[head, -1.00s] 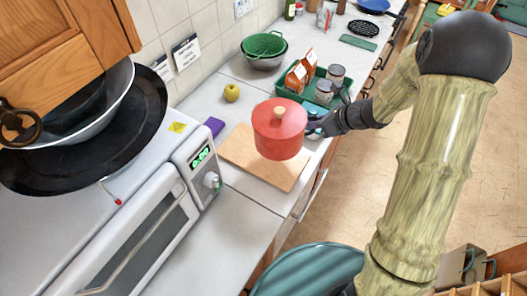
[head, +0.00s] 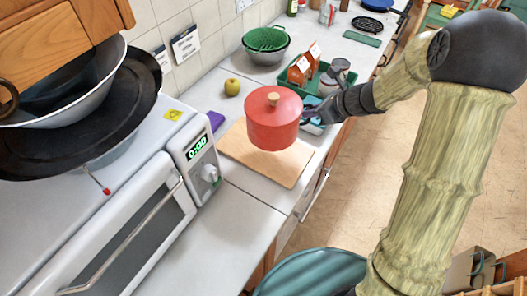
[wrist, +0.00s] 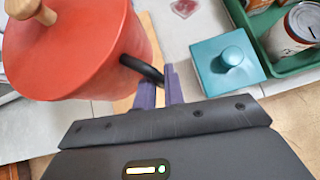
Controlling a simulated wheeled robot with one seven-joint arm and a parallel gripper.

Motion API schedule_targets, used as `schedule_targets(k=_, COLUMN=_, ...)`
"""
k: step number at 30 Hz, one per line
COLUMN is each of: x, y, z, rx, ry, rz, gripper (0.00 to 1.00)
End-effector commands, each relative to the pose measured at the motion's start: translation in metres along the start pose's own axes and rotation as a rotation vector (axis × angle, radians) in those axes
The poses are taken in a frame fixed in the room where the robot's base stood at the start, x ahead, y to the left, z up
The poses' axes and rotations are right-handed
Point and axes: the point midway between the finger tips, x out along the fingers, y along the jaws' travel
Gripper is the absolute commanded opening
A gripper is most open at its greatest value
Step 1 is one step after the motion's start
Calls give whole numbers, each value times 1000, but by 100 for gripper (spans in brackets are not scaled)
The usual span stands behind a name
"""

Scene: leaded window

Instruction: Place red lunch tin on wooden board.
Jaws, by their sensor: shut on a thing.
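The red lunch tin (head: 272,120) is a round, pot-like red vessel with a lid and a wooden knob. It also fills the upper left of the wrist view (wrist: 75,50). My gripper (head: 308,112) is at its right side, and the purple fingers (wrist: 160,88) are shut on its black handle. The tin looks upright and appears held above the wooden board (head: 290,172), over its back part. The gap beneath it is hard to judge. The board lies flat on the counter, with its front part bare.
A teal lidded box (wrist: 228,68) stands close to the right of my fingers. Behind it is a green tray (wrist: 285,62) with cans and cartons. A yellow apple (head: 232,87) and purple block (head: 215,121) lie left of the board. A white microwave (head: 190,165) stands at the left.

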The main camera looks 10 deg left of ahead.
Motion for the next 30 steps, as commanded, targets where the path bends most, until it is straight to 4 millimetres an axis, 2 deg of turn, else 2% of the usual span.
schedule_targets(k=8, x=1, y=0, z=-1, rx=1, ry=-2, rz=1, gripper=0)
schedule_targets(k=20, x=41, y=0, z=-42, rx=2, ry=-1, rz=3, gripper=0)
schedule_targets(k=30, x=44, y=0, z=-44, rx=-2, ry=-3, rz=2, gripper=0)
